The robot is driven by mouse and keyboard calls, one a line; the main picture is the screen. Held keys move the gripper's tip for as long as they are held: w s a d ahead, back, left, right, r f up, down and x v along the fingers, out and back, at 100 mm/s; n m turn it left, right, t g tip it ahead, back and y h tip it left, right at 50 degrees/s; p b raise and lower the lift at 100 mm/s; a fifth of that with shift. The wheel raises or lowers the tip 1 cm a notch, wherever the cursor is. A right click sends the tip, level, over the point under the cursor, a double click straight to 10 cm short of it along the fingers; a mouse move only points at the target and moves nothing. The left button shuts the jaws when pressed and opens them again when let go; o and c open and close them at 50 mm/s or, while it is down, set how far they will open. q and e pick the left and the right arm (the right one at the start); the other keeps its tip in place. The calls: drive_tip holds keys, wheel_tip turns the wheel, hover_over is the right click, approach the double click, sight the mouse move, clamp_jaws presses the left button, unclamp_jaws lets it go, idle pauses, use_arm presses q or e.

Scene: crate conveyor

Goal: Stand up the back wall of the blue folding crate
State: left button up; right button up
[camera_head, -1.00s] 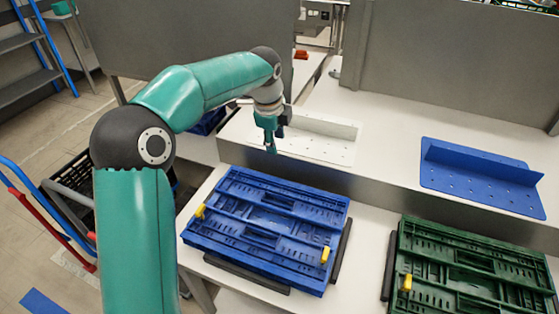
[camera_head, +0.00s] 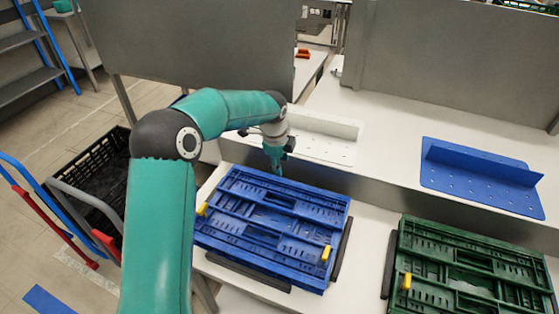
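The blue folding crate (camera_head: 270,244) lies folded flat on the white table in the head view. Yellow latches sit at its left side (camera_head: 202,209) and right side (camera_head: 326,253). My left gripper (camera_head: 277,172) points down at the crate's back edge, near the middle of that edge. Its fingers look close together, but they are too small to tell whether they are open or shut, or whether they touch the crate. My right gripper is not in view.
A green folded crate (camera_head: 470,270) lies to the right on the same table. Behind, a raised white surface holds a white bracket (camera_head: 325,140) and a blue bracket (camera_head: 480,175). Dark strips (camera_head: 340,250) flank the blue crate. A black crate (camera_head: 95,175) stands at the left.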

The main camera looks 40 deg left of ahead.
use_arm(q)
clamp_jaws()
drive_tip(key=shift+o, duration=0.8)
unclamp_jaws()
drive_tip(key=v, duration=1.1)
drive_tip(key=shift+r, duration=0.45)
drive_tip(key=shift+a, duration=0.1)
